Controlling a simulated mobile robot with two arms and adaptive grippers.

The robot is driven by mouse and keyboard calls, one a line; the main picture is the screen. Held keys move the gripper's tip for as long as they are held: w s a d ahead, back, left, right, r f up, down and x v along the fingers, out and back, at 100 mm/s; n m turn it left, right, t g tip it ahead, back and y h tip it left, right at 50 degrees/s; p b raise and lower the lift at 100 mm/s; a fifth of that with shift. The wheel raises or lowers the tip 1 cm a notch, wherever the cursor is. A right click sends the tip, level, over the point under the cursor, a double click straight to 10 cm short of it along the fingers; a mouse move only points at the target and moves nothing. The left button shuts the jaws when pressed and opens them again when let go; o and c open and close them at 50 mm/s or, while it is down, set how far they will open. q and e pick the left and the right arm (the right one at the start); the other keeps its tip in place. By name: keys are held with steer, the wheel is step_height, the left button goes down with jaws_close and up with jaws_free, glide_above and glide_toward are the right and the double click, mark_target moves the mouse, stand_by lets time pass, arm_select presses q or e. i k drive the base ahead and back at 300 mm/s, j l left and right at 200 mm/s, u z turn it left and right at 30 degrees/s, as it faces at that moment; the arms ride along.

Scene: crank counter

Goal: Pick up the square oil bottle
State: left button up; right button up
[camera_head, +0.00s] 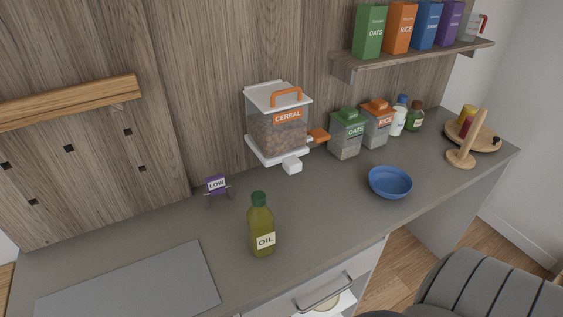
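The square oil bottle (261,229) stands upright on the grey counter in the camera_head view, a little left of the picture's middle and near the counter's front edge. It holds yellow-green oil, has a dark green cap and a white label reading OIL. Nothing touches it. Neither of my grippers shows in this view.
A blue bowl (390,182) sits to the right. A grey board (130,287) lies left. An open drawer (327,294) juts out below the counter.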

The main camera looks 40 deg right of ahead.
mark_target(259, 217)
steer(key=z, duration=1)
steer(key=l, duration=0.15)
steer(key=u, duration=0.05)
